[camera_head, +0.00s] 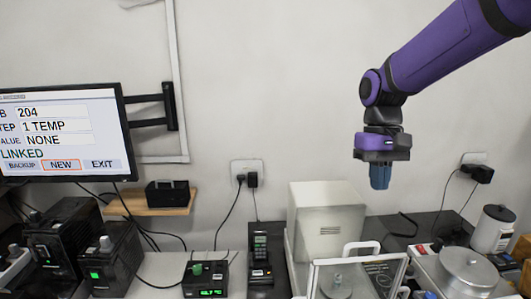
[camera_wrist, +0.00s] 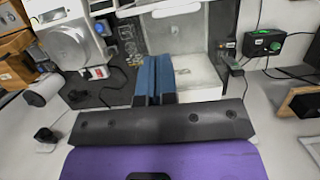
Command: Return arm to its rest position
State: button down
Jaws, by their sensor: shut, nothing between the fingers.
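My arm is purple and reaches in from the upper right in the head view. My gripper (camera_head: 380,178) hangs from it, pointing down, with blue fingers. It is above the bench, a little right of the white box-shaped instrument (camera_head: 325,225), and apart from everything. In the wrist view the two blue fingers of my gripper (camera_wrist: 154,78) lie side by side, shut, with nothing held. Behind them the pale instrument shows partly hidden.
A monitor (camera_head: 65,130) on a wall bracket is at left. Dark devices (camera_head: 110,262) stand below it, near a small meter with green digits (camera_head: 207,280). A round metal-topped unit (camera_head: 466,268) and white canister (camera_head: 493,230) are at right.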

jog(key=s+d+r+t, duration=0.2)
jog(key=s+t, duration=0.2)
jog(key=s, duration=0.4)
jog(key=s+d+r+t, duration=0.2)
jog(key=s+r+t, duration=0.1)
jog(key=s, duration=0.6)
jog(key=shift+s+d+t, duration=0.15)
jog(key=shift+s+t, duration=0.15)
jog(key=shift+t, duration=0.3)
